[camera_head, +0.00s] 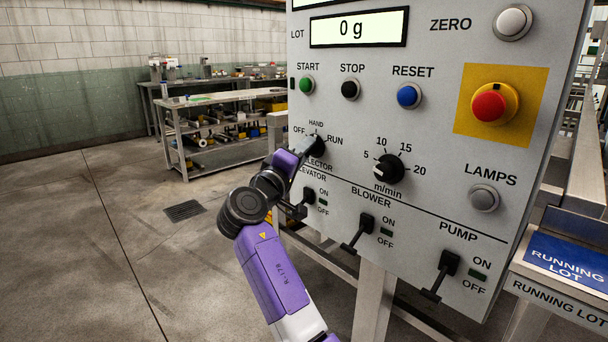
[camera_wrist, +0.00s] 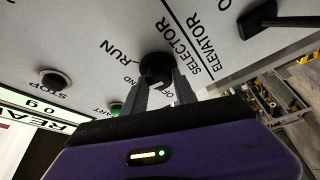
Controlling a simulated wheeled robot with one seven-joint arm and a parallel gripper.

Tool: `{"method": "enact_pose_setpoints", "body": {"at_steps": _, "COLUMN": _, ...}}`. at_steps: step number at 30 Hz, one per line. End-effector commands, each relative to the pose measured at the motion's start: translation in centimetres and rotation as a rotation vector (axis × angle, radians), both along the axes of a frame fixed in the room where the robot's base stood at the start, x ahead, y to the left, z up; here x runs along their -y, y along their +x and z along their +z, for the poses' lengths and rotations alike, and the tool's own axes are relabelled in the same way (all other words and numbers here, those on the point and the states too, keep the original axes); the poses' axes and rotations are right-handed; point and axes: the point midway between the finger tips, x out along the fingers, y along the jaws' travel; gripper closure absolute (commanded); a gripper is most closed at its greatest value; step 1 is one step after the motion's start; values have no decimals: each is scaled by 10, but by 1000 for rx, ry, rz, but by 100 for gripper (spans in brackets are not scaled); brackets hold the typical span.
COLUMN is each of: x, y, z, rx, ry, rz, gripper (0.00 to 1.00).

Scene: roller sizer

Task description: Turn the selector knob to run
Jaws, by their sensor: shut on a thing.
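The black selector knob (camera_head: 318,146) is on the grey control panel (camera_head: 440,130) at its left side, with the labels OFF, HAND and RUN around it. My gripper (camera_head: 306,154) reaches the knob from the lower left. In the wrist view the knob (camera_wrist: 157,70) sits between the tips of my two fingers (camera_wrist: 164,84), which are shut on it. The fingers and the arm cover part of the SELECTOR label. The way the knob's pointer faces is partly hidden, and I cannot tell its setting for sure.
START (camera_head: 307,84), STOP (camera_head: 350,89) and RESET (camera_head: 409,95) buttons are above the knob. A m/min dial (camera_head: 388,168) is to its right. The ELEVATOR switch (camera_head: 305,200) is close below my gripper. Open floor (camera_head: 120,240) lies left of the panel.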

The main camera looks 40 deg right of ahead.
Motion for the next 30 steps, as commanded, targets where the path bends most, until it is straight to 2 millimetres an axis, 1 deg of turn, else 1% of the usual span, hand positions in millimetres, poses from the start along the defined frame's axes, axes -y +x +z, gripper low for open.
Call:
{"method": "enact_pose_setpoints", "body": {"at_steps": 1, "x": 0, "y": 0, "z": -12, "rx": 39, "ry": 2, "rz": -2, "gripper": 100}}
{"method": "enact_pose_setpoints", "body": {"at_steps": 21, "x": 0, "y": 3, "z": -12, "rx": 607, "ry": 21, "rz": -3, "gripper": 100}}
{"method": "enact_pose_setpoints", "body": {"at_steps": 30, "x": 0, "y": 4, "z": -9, "rx": 788, "ry": 27, "rz": -4, "gripper": 100}}
